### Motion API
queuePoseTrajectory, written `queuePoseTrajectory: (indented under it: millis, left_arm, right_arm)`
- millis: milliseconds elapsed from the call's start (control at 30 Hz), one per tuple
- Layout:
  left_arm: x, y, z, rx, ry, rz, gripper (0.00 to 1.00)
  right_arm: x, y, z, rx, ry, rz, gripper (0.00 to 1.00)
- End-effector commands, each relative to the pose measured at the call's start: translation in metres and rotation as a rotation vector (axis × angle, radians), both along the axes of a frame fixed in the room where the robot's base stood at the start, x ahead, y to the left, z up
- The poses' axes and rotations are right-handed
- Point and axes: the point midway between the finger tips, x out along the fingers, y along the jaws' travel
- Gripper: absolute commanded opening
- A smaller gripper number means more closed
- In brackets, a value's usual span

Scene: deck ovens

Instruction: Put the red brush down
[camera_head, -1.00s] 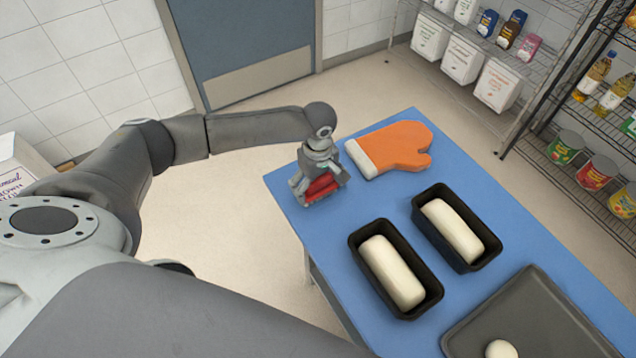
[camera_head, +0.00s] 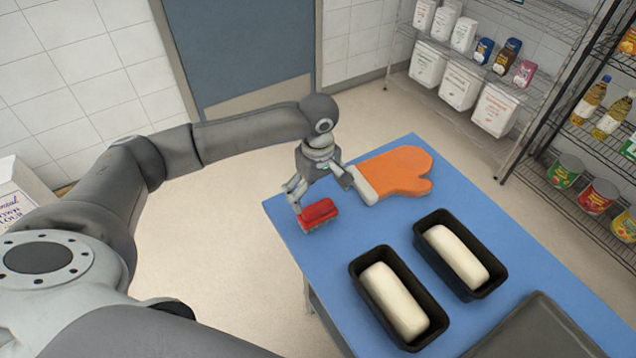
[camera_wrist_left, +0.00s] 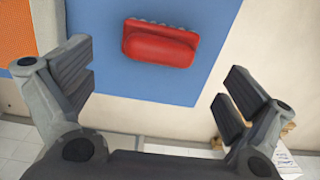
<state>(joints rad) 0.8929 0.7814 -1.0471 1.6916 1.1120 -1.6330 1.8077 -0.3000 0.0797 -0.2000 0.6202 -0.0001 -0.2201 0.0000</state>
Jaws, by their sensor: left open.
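The red brush (camera_head: 318,213) lies on the blue table (camera_head: 300,250) near its far left corner. My left gripper (camera_head: 322,197) is open just above and behind the brush, apart from it. In the left wrist view the red brush (camera_wrist_left: 160,43) lies on the blue surface, beyond the spread fingers of the left gripper (camera_wrist_left: 155,95), with nothing between them. My right gripper is not in view.
An orange oven mitt (camera_head: 397,172) lies right of the left gripper, close to it. Two black loaf pans (camera_head: 437,318) (camera_head: 496,284) with pale dough stand nearer, and a dark tray (camera_head: 540,335) is at the lower right. Shelves (camera_head: 520,90) stand beyond the table.

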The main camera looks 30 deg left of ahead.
Motion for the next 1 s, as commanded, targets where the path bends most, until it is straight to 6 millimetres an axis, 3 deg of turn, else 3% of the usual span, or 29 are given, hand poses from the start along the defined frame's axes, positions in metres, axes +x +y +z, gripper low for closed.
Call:
queuePoseTrajectory:
  millis: [133,300,1000]
  left_arm:
    - [0.001,0.000,0.025,0.000,-0.002,0.000,1.00]
    - [0.000,0.000,0.041,-0.001,0.001,0.001,1.00]
    - [0.000,0.000,0.044,0.000,0.002,0.000,1.00]
  right_arm:
    - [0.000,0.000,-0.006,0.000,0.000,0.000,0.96]
    - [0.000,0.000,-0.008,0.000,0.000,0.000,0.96]
    - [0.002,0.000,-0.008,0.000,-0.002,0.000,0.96]
